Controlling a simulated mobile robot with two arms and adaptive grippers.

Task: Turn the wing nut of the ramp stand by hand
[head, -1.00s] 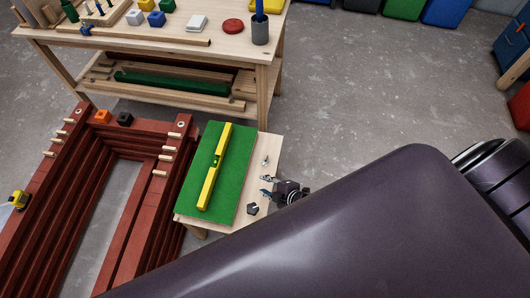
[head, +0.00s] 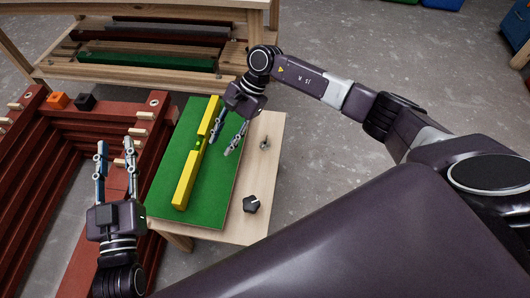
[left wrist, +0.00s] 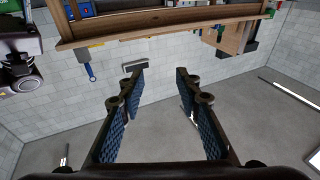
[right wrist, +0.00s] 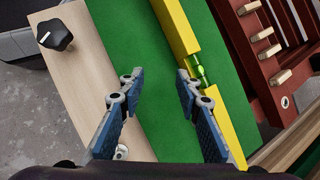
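The ramp stand is a small pale wooden table (head: 263,182) with a green sloping panel (head: 165,180) and a yellow spirit level (head: 186,179) on it. A small metal wing nut (head: 265,143) stands at its right part; a small metal piece, probably it, is partly hidden by a finger in the right wrist view (right wrist: 121,152). A dark lobed knob (head: 251,204) with a white mark is nearer; it also shows in the right wrist view (right wrist: 55,35). My right gripper (head: 221,148) is open and empty above the panel, left of the wing nut. My left gripper (head: 116,160) is open and empty over the red battens.
Dark red battens (head: 45,128) with wooden pegs stand left of the stand. An orange block (head: 58,99) and a black block (head: 85,101) sit on them. A wooden bench (head: 190,4) with a loaded lower shelf is behind.

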